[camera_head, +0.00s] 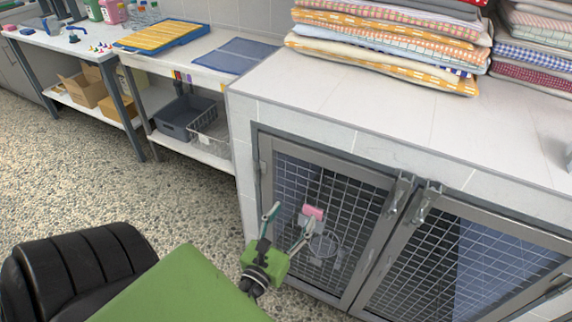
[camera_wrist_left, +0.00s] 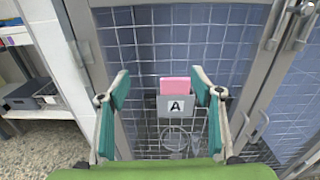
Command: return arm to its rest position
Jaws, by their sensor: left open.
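My left gripper (camera_head: 288,222) is open and empty in front of the left mesh kennel door (camera_head: 335,200). Its two teal-padded fingers stand apart in the left wrist view (camera_wrist_left: 160,88). Between them, farther off, a pink item (camera_wrist_left: 175,84) sits in a grey holder (camera_wrist_left: 163,104) labelled "A" at the door. The pink item also shows in the head view (camera_head: 313,212), close beside a fingertip in the picture. The fingers do not hold it. My right gripper is not in view.
Folded towels (camera_head: 390,45) are stacked on the white counter (camera_head: 330,95) above the kennels. A second mesh door (camera_head: 450,265) is at right. Left, a bench holds a blue mat (camera_head: 240,56) and a yellow-topped blue tray (camera_head: 160,37). Pebbled floor (camera_head: 60,165) is open in front of the benches.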

